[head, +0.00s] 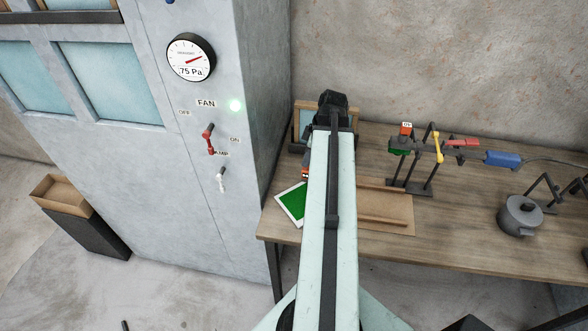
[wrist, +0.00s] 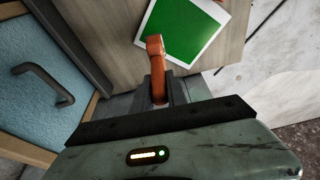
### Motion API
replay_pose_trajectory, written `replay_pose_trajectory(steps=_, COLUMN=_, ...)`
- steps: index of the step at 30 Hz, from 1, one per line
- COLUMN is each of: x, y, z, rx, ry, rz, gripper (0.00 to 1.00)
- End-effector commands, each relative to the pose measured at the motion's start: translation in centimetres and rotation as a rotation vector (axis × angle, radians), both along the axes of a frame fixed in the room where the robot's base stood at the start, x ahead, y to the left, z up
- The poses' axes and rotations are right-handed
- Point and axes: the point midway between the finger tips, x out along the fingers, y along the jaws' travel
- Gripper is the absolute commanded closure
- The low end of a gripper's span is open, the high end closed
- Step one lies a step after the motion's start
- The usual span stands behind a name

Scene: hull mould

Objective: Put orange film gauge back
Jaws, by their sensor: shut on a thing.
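My gripper (wrist: 158,92) is shut on the orange film gauge (wrist: 157,68) in the wrist view. The gauge is a slim orange piece with a bent upper end, sticking out past the fingers. In the head view my arm hides most of the gripper; a small orange-red bit (head: 305,174) shows at the arm's left edge, probably the gauge. A dark stand (head: 411,185) on the bench bears red, green and yellow pieces; its top block carries a small white label.
A green panel with a white border (head: 291,203) lies on the wooden bench (head: 460,240); it also shows in the wrist view (wrist: 180,30). A blue tool (head: 502,159) and grey pot (head: 519,215) are at the right. A grey cabinet (head: 200,200) stands left.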

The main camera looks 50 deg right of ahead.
Motion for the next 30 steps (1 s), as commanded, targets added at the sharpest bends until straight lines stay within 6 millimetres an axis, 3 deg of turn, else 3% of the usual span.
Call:
replay_pose_trajectory(steps=1, x=-1.6, y=1.1, z=-0.4, rx=0.002, ry=-0.001, rz=0.022, gripper=1.0)
replay_pose_trajectory(steps=3, x=-2.6, y=1.6, z=-0.5, rx=0.001, ry=-0.003, rz=0.047, gripper=1.0)
replay_pose_trajectory(steps=8, x=-2.8, y=1.5, z=-0.4, rx=0.002, ry=-0.004, rz=0.062, gripper=1.0)
replay_pose_trajectory(steps=11, x=-1.1, y=0.6, z=-0.6, rx=0.002, ry=-0.004, rz=0.062, gripper=1.0)
replay_pose_trajectory(steps=21, x=8.4, y=-3.6, z=-1.7, rx=0.001, ry=-0.004, rz=0.06, gripper=1.0)
replay_pose_trajectory(steps=25, x=10.5, y=-4.4, z=-1.8, rx=0.002, ry=-0.004, rz=0.058, gripper=1.0)
replay_pose_trajectory(steps=30, x=11.0, y=-4.6, z=-1.8, rx=0.002, ry=-0.004, rz=0.057, gripper=1.0)
